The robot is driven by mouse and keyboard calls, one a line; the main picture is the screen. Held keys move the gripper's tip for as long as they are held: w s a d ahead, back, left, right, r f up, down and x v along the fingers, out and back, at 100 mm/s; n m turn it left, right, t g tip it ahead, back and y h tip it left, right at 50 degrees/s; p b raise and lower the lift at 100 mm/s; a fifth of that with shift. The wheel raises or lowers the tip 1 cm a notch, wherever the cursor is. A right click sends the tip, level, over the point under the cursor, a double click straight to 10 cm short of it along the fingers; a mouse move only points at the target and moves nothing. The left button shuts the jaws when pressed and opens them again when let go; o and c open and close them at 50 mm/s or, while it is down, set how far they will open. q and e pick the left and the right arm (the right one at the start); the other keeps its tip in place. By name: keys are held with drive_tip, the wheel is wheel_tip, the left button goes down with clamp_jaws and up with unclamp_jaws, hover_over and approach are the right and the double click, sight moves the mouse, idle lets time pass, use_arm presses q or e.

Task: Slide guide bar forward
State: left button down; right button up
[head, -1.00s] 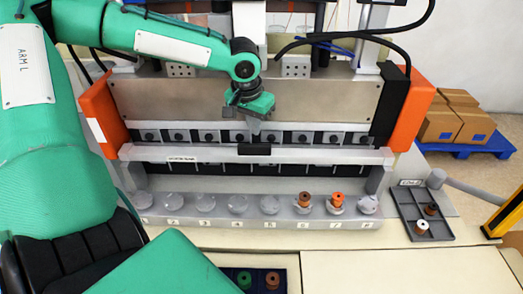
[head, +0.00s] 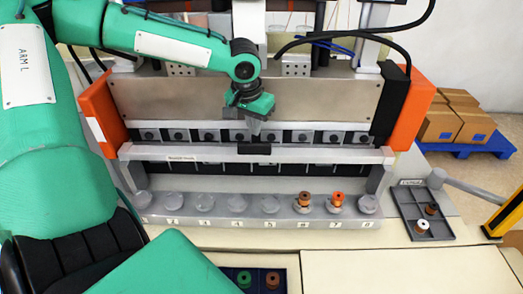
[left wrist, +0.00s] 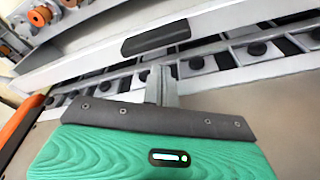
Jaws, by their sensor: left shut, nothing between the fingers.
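The guide bar (head: 205,153) is a long pale grey bar running across the front of the machine, with a black grip (head: 254,149) at its middle. In the left wrist view the bar (left wrist: 225,72) and its black grip (left wrist: 153,38) lie beyond my fingers. My left gripper (head: 256,127) is shut and empty, just behind the bar and close to the black grip. In the left wrist view its fingers (left wrist: 162,85) point toward the grip, with a gap visible between them and the grip. My right gripper is in neither view.
A row of numbered round seats (head: 205,203) stands in front of the bar; two hold brown and orange spools (head: 337,199). Orange end blocks (head: 410,108) flank the machine. The right front table is clear.

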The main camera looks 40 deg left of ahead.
use_arm(q)
drive_tip(key=shift+f+b, duration=1.3)
drive_tip(key=shift+f, duration=0.95)
drive_tip(key=shift+s+f, duration=0.2)
drive_tip(key=shift+s+d, duration=0.1)
drive_tip(key=shift+f, duration=0.15)
drive_tip(key=shift+s+d, duration=0.3)
drive_tip(key=shift+s, duration=0.15)
drive_tip(key=shift+s+d, duration=2.45)
drive_tip(key=shift+s, duration=0.45)
wheel_tip(320, 180, up, 9)
drive_tip(key=p, duration=0.8)
hover_over(253, 146)
drive_tip(key=s+d, duration=0.3)
drive_tip(key=shift+s, duration=0.15)
